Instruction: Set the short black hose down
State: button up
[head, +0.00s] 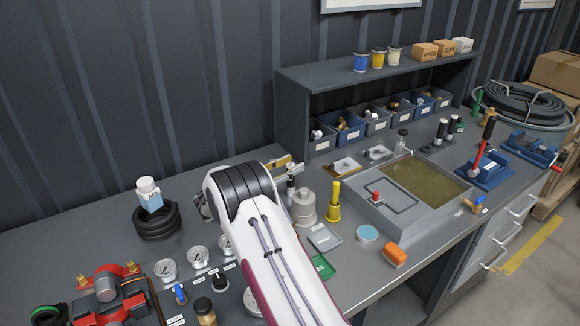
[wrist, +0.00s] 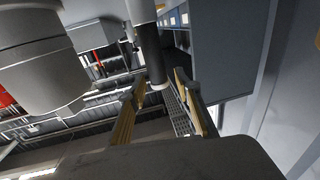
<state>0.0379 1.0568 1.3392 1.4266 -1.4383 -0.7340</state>
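The short black hose (wrist: 152,55) is a dark tube with pale ends. In the wrist view, which looks inverted, it runs between and past my fingertips. My gripper (wrist: 162,82) has its two yellow-padded fingers apart, with narrow gaps visible beside the hose's near end. In the head view my gripper (head: 290,168) is partly hidden behind my arm, left of the grey canister. A small part of the hose (head: 291,184) shows upright below the fingers. I cannot see clearly whether its lower end touches the bench.
The grey stepped canister (head: 303,208) stands close beside the hose, and shows large in the wrist view (wrist: 40,65). A yellow item (head: 334,202) and a liquid-filled tray (head: 425,188) lie to the right. The shelf unit (head: 292,118) rises behind.

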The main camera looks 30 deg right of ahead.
jog(key=s+a, duration=0.1)
jog(key=a, duration=1)
jog(key=shift+s+a, duration=0.3)
jog(key=shift+s, duration=0.1)
